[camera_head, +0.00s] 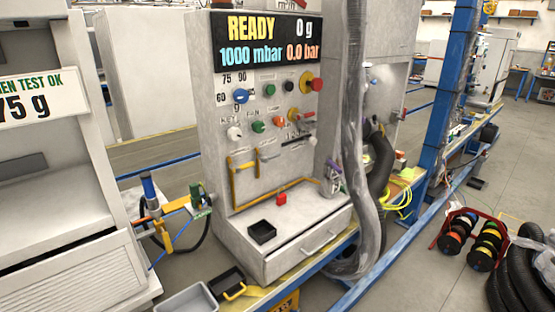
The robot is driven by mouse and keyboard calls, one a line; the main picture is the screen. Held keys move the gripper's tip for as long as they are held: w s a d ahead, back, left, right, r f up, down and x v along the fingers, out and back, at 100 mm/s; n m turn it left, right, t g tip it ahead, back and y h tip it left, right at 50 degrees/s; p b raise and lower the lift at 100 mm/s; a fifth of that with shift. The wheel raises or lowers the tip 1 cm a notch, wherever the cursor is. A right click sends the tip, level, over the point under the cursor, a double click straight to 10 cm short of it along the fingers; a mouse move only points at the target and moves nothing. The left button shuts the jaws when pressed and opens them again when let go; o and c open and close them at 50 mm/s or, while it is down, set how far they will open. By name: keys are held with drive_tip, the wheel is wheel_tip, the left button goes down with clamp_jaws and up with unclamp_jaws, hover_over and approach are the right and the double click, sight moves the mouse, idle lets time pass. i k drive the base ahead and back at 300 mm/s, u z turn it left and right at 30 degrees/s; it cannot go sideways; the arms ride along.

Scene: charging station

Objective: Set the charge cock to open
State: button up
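The charging panel (215,140) stands upright in the middle of the view. On its lower half is yellow pipework (235,190) with a yellow lever (243,152) at its upper left. The display (266,40) reads READY, 0 g, 1000 mbar and 0.0 bar. My gripper is not in view.
Knobs and a red-and-yellow emergency button (312,84) sit above the levers. A black tray (262,232) and a red block (281,198) are on the ledge. A thick grey hose (356,130) hangs at the panel's right. A yellow-and-blue hose tool (165,215) is at left.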

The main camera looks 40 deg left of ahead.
sight(236, 169)
drive_tip(key=u, duration=0.1)
drive_tip(key=i, duration=0.6)
drive_tip(key=u, duration=0.85)
drive_tip(key=i, duration=0.4)
drive_tip(key=u, duration=0.45)
